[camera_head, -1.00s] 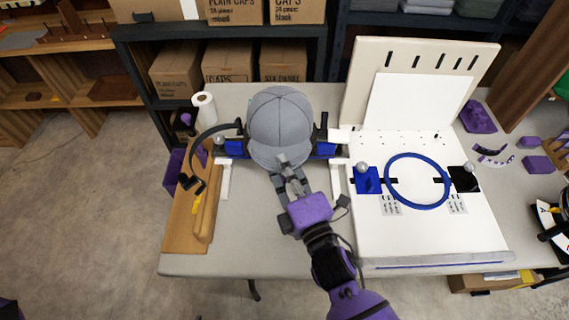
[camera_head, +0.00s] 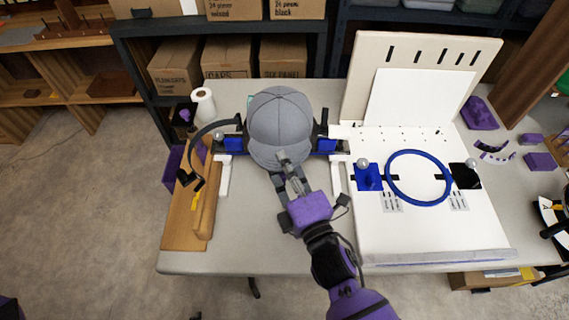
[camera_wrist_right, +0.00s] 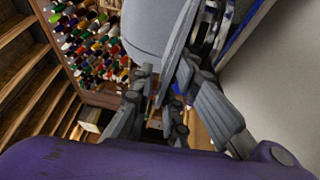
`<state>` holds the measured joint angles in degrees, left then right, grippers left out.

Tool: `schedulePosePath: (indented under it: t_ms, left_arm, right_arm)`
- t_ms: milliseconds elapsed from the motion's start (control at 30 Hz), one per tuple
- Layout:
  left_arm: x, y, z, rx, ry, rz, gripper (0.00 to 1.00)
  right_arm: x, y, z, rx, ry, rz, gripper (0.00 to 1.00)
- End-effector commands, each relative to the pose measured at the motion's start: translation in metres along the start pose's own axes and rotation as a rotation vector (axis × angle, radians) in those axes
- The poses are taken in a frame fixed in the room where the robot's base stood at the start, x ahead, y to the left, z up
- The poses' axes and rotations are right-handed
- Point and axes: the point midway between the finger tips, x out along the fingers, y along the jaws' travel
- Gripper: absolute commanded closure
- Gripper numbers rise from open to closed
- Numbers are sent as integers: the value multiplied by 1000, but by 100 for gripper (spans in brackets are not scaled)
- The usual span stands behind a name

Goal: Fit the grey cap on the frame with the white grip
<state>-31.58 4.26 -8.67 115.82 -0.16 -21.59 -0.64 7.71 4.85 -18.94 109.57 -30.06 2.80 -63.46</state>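The grey cap (camera_head: 280,122) sits crown up over the middle of a dark frame with blue blocks (camera_head: 233,145) on the table. White bars (camera_head: 224,175) stick out at the front of this frame, and a white piece (camera_head: 339,131) shows at its right end. How far the cap is seated is hidden under the crown. My right gripper (camera_head: 284,160) is at the cap's front edge, its fingers closed on it. In the right wrist view the cap (camera_wrist_right: 152,28) reaches down between the fingertips (camera_wrist_right: 160,85). My left gripper is out of view.
A black curved strap (camera_head: 207,134) stands at the frame's left, by a wooden board (camera_head: 182,222). A blue hoop (camera_head: 390,183) lies on the white board at the right. A white roll (camera_head: 204,104) stands behind. The table front is clear.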

Motion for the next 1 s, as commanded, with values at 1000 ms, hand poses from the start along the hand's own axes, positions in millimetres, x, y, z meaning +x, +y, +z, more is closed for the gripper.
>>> schedulePosePath:
  t_ms: [1000]
  left_arm:
    - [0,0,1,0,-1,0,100]
  right_arm:
    - [-108,-1,0,0,-1,-3,72]
